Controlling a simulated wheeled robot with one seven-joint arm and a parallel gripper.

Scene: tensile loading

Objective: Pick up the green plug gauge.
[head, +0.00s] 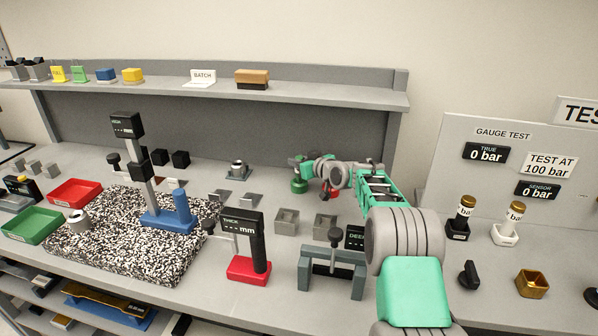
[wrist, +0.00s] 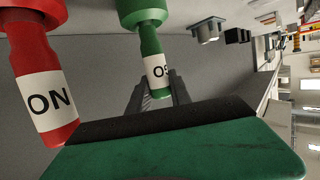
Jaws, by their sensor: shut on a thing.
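The green plug gauge (wrist: 150,45) shows in the wrist view with a white label on its stem and a wider green end at the top of the picture. My gripper (wrist: 160,92) is shut on its labelled stem, one dark finger on each side. In the head view, the wide green end (head: 299,187) shows below my gripper (head: 299,166) at the back of the bench. I cannot tell whether it touches the bench. My fingers and arm hide part of it there.
A red plug gauge (wrist: 47,95) with a white label stands close beside the green one, apart from it; it also shows in the head view (head: 329,191). Grey blocks (head: 287,221) and a grey stand (head: 332,270) are in front. A shelf (head: 330,92) runs above the back.

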